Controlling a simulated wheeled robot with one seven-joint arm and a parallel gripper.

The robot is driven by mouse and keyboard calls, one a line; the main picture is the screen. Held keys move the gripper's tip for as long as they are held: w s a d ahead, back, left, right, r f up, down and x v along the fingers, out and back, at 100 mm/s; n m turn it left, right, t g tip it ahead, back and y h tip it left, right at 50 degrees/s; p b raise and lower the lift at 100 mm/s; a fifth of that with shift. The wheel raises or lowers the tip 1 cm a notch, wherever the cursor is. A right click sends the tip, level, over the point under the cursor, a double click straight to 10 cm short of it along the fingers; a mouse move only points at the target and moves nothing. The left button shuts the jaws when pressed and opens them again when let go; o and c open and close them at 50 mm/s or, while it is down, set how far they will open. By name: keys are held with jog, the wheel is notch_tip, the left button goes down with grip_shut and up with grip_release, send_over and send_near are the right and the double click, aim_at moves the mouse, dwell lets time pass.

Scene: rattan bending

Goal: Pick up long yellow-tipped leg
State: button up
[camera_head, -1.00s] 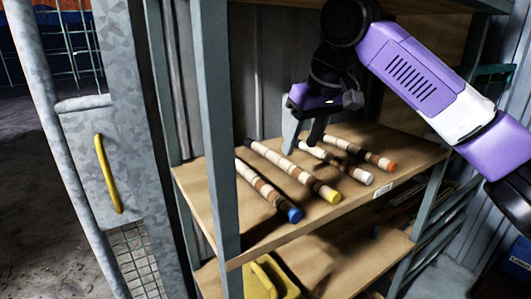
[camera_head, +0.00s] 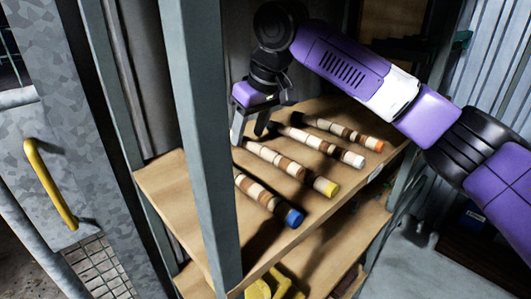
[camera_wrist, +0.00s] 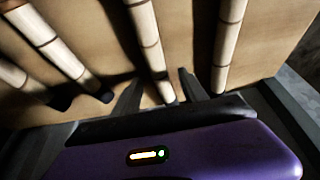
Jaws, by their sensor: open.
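The long yellow-tipped leg (camera_head: 288,165) lies on the upper wooden shelf (camera_head: 175,190), banded in cream and brown, its yellow end toward the shelf's front. My gripper (camera_head: 250,138) is open over its far end. In the wrist view, a pale leg (camera_wrist: 148,42), which looks like this one, runs up from between my fingers (camera_wrist: 160,92); its yellow tip is out of frame. Contact cannot be told. A blue-tipped leg (camera_head: 265,200) lies to its left. A white-tipped leg (camera_head: 325,147) and an orange-tipped leg (camera_head: 345,132) lie to its right.
A grey shelf post (camera_head: 205,150) stands in front at the left, close to the blue-tipped leg. A yellow object (camera_head: 268,285) sits on the lower shelf. A yellow handle (camera_head: 48,185) is on the grey panel at far left.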

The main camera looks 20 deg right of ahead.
jog(key=shift+x, duration=1.05)
grip_shut()
jog(key=shift+s+r, duration=0.1)
jog(key=shift+r, duration=0.05)
